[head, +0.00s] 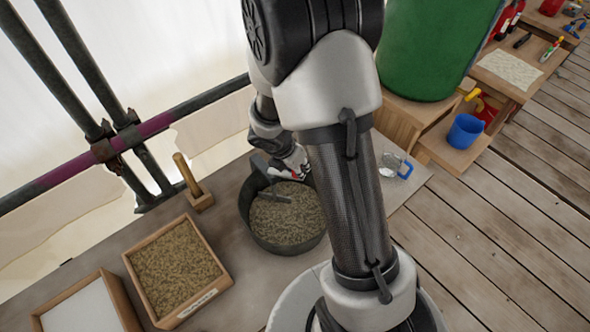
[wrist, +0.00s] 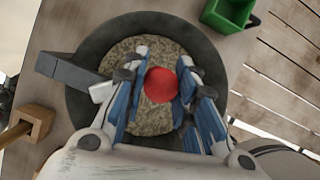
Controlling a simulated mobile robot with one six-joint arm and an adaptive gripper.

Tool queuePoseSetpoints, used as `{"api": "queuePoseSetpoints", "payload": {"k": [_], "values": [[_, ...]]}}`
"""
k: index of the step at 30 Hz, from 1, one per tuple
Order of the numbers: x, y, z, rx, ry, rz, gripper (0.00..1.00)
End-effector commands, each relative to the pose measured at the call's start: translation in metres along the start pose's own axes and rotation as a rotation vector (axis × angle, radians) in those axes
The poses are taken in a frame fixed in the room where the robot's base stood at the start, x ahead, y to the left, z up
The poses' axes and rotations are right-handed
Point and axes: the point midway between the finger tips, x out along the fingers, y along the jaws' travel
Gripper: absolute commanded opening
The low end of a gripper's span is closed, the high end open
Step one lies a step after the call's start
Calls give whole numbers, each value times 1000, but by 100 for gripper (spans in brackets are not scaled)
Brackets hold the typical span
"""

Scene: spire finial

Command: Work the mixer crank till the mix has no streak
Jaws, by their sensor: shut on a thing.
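The mixer is a dark round tub (head: 246,228) on the bench, and it also shows in the wrist view (wrist: 82,112). It holds a speckled grey-tan mix (head: 290,222). I see no clear streak on the part of the mix in view, but the fingers and arm cover some of it. A dark grey bar of the crank (wrist: 72,71) reaches over the tub's left rim in the wrist view. My gripper (head: 297,168) is over the tub's far side. Its blue-padded fingers are shut on the red crank knob (wrist: 161,85). The knob's lower part is hidden.
A wooden handle on a block (head: 198,201) stands left of the tub. A tray of grain (head: 215,288) and a tray of white material (head: 128,312) lie in front. A green box (wrist: 228,12) is near the tub.

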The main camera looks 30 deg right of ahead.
Motion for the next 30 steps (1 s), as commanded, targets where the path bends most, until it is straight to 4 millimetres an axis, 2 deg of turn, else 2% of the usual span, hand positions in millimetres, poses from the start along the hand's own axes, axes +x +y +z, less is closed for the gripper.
{"api": "queuePoseSetpoints", "payload": {"k": [9, 23, 24, 30], "values": [[2, 4, 6, -84, -1, 36, 0], [2, 4, 7, -95, -1, 41, 0], [2, 4, 7, -94, -1, 41, 27], [2, 4, 7, -95, -1, 41, 40]]}}
